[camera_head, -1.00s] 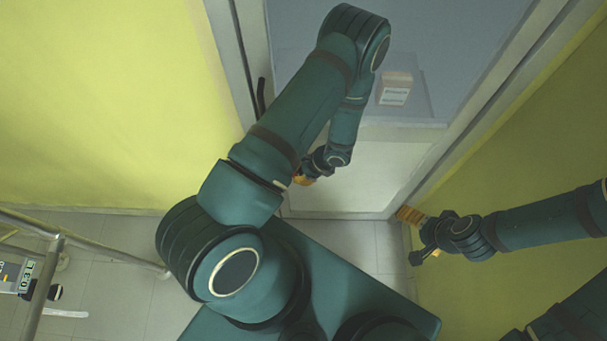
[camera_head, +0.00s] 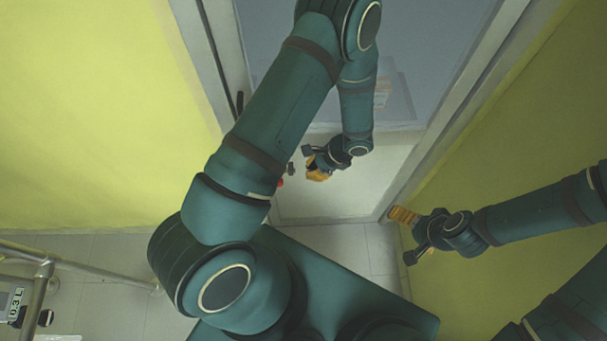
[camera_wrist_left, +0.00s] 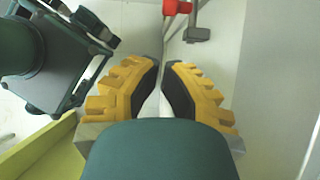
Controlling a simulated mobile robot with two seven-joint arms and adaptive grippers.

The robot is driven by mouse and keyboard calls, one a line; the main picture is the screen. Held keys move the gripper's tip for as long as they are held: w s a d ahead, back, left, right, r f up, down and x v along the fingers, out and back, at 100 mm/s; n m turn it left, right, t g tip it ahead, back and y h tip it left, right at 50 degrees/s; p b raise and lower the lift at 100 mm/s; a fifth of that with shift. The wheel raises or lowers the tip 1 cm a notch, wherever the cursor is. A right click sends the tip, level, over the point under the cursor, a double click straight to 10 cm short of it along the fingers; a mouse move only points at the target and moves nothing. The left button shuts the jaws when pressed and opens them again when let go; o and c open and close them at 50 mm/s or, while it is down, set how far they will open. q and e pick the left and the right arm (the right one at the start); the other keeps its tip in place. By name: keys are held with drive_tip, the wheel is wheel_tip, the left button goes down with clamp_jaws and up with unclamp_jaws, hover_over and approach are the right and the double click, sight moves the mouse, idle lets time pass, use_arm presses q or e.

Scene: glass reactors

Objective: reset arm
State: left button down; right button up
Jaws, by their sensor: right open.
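My left gripper (camera_head: 312,166) hangs in front of the pale lower part of the door, pointing left. In the left wrist view its two yellow fingers with black pads (camera_wrist_left: 162,66) stand a little apart with nothing between them. A red part (camera_wrist_left: 177,6) and a grey block (camera_wrist_left: 198,33) show beyond the fingertips, apart from them. The red part also shows in the head view (camera_head: 280,183), beside my left forearm. My right gripper (camera_head: 407,238) is open and empty near the right wall, beside the door frame's lower corner.
The door (camera_head: 335,190) has a grey glass panel above, partly hidden by my left arm. A yellow wall (camera_head: 90,120) stands left and an olive wall (camera_head: 540,130) right. A metal rail (camera_head: 85,266) stands at lower left, with tiled floor (camera_head: 115,285) beside it.

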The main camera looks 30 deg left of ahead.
use_arm(q)
drive_tip(key=shift+w+d+r, duration=0.15)
drive_tip(key=shift+d+r, duration=0.15)
drive_tip(key=shift+r, duration=0.25)
drive_tip(key=s+d+n+t+h+b, duration=0.3)
drive_tip(key=s+d+n+t+h, duration=0.2)
drive_tip(key=n, duration=0.9)
drive_tip(key=shift+s+d+f+h, duration=0.35)
drive_tip(key=shift+d+h, duration=1.5)
drive_tip(key=shift+h, duration=0.35)
